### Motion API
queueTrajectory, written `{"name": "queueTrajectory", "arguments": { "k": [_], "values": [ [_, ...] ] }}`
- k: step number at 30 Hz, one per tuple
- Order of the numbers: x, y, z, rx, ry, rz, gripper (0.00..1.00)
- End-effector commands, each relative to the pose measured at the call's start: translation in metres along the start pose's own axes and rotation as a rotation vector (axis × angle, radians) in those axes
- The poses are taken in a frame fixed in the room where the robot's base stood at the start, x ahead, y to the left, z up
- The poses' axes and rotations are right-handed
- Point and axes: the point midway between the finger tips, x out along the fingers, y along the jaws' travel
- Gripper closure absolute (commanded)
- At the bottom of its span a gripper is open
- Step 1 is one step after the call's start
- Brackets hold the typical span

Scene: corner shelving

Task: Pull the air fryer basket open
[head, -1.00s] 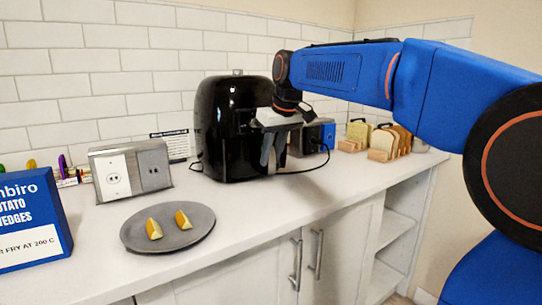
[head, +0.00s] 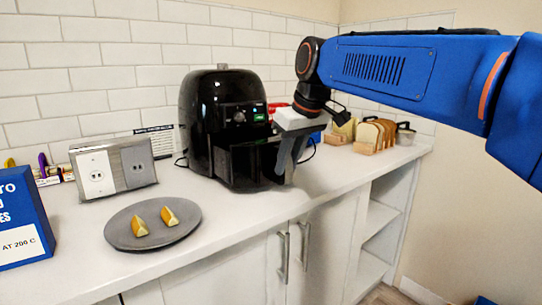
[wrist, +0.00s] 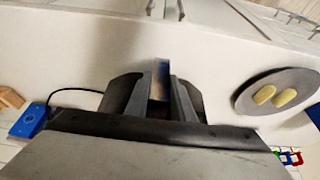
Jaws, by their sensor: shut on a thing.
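The black air fryer (head: 222,105) stands upright on the counter in the head view. Its basket (head: 250,168) is partly out, with a dark gap showing between it and the body. My gripper (head: 281,176) is at the basket's front, pointing down, its grey fingers shut on the basket handle. The fingers hide most of the handle in the head view. In the wrist view my gripper (wrist: 161,88) has its fingers on both sides of a narrow handle piece (wrist: 160,75). The basket's inside cannot be made out.
A grey plate (head: 122,236) with two potato wedges lies in front left of the fryer. An outlet box (head: 115,175), a blue box (head: 20,218) and a toast rack (head: 375,135) stand on the counter. The counter before the basket is clear.

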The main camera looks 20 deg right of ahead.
Motion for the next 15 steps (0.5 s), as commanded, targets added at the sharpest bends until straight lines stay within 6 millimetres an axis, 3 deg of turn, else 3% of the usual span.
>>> {"name": "queueTrajectory", "arguments": {
  "k": [6,15],
  "values": [
    [-0.018,0.0,0.041,0.003,0.002,0.001,1.0],
    [-0.029,0.0,0.069,0.001,0.001,0.001,1.0]
  ]
}}
